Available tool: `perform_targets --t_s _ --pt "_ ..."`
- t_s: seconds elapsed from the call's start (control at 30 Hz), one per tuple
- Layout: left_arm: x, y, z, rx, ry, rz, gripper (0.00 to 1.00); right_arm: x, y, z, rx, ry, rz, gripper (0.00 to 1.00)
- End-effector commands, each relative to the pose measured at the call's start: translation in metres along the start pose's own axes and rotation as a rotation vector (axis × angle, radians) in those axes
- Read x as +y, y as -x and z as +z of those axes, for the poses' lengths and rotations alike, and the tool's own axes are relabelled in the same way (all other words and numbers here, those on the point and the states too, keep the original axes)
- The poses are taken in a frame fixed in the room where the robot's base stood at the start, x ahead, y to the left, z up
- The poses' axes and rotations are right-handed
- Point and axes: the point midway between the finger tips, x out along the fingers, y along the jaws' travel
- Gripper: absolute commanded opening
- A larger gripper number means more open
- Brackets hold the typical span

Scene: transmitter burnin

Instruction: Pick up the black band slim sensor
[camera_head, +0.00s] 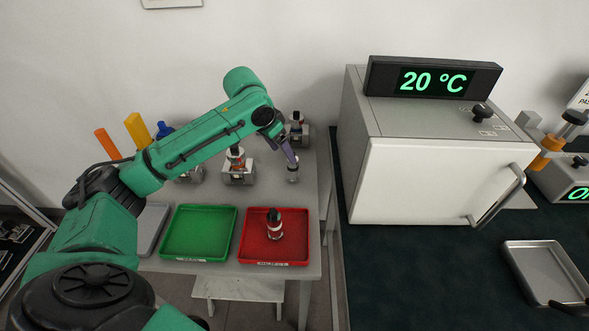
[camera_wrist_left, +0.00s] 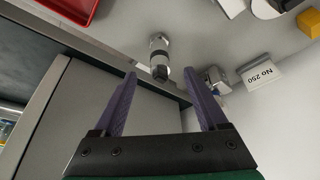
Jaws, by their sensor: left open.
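A slim silver sensor with a dark band or end (camera_wrist_left: 159,54) stands on the grey table just ahead of my left gripper. It also shows in the head view (camera_head: 292,175), partly hidden under the fingers. My left gripper (camera_wrist_left: 160,74) is open, with one purple finger on each side of the sensor's line. The jaws are not closed on it. In the head view, the left gripper (camera_head: 290,158) points down at the sensor near the table's right edge. I cannot clearly tell the band's colour.
Other sensors stand in metal holders, one mid-table (camera_head: 238,158) and one behind (camera_head: 297,128). A green tray (camera_head: 165,246) and a red tray (camera_head: 249,243) are in front; a sensor (camera_head: 274,226) stands in the red one. A chamber (camera_head: 430,185) stands right.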

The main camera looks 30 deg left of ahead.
Motion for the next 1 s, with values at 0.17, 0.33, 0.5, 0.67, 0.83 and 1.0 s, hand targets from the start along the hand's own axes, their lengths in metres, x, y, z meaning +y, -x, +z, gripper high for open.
perform_targets --t_s 0.17,0.33,0.5,0.67,0.83,1.0 --pt "0.000 -0.038 -0.001 -0.001 0.001 0.001 0.76 0.001 0.003 -0.005 0.009 0.000 0.001 0.75" --pt "0.001 -0.061 -0.003 -0.001 -0.001 0.001 0.76 0.001 0.008 -0.008 0.013 0.000 0.002 0.75" --pt "0.001 -0.093 -0.004 -0.001 0.000 0.000 0.76 0.002 0.010 -0.009 0.014 0.000 0.002 0.75" --pt "0.001 -0.099 -0.004 0.002 -0.002 -0.001 0.76 0.002 0.010 -0.009 0.015 0.000 0.002 0.75" --pt "0.001 -0.099 -0.004 0.001 -0.002 -0.001 0.45 0.002 0.010 -0.009 0.015 0.001 0.002 0.75" --pt "0.001 -0.098 -0.004 0.001 -0.002 -0.001 0.00 0.002 0.010 -0.009 0.014 0.001 0.003 0.75"
